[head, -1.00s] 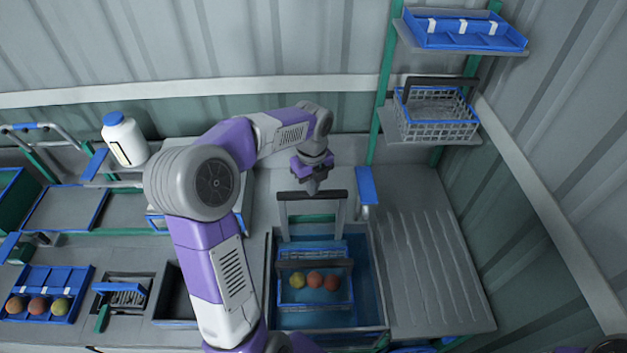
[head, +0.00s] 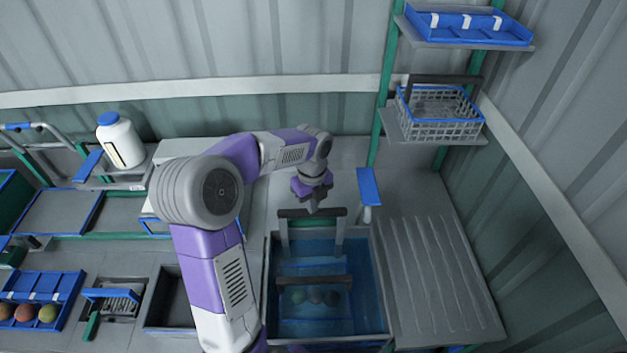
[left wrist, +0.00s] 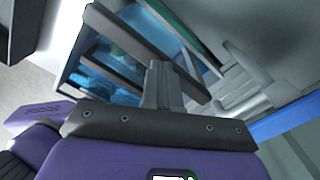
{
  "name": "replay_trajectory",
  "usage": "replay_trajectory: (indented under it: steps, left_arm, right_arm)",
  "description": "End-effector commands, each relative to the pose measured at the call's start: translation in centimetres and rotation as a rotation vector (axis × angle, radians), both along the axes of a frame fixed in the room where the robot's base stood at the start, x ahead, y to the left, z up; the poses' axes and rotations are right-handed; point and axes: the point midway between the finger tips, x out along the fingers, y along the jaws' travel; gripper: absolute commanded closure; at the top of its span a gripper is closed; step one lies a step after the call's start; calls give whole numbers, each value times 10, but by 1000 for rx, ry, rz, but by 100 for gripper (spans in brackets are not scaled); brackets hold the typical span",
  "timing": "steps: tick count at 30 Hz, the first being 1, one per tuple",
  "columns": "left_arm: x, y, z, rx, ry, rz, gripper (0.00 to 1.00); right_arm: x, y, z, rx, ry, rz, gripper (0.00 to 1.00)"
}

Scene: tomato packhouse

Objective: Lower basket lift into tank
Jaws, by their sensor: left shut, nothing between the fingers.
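The tank (head: 380,290) holds blue water at the lower middle of the head view. The basket lift's dark top bar (head: 312,212) stands above the tank's far edge on two uprights. A basket with a dark handle (head: 314,281) is in the tank, and the tomatoes in it (head: 315,296) look dark under the water. My left gripper (head: 313,207) is shut and empty, pointing down at the top bar; whether it touches cannot be told. In the left wrist view the shut fingers (left wrist: 158,85) are in front of a bar and the tank (left wrist: 110,70). My right gripper is not in view.
A blue-topped post (head: 368,187) stands just right of the lift. A ribbed drainboard (head: 440,270) lies right of the tank. A shelf with a wire basket (head: 440,128) is at the back right. A white bottle (head: 121,142) stands at the left.

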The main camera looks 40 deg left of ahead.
Motion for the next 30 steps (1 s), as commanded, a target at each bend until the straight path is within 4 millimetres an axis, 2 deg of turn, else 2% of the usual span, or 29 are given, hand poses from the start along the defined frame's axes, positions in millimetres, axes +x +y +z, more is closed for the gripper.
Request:
replay_trajectory:
  steps: [1, 23, 30]
  left_arm:
    - [-1, 0, -7, -1, 4, 0, 100]
    - [-1, -1, -58, -2, 3, 0, 100]
    - [0, 0, -39, -1, 1, 0, 100]
  right_arm:
    - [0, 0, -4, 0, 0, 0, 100]
    - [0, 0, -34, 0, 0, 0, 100]
    - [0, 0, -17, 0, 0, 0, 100]
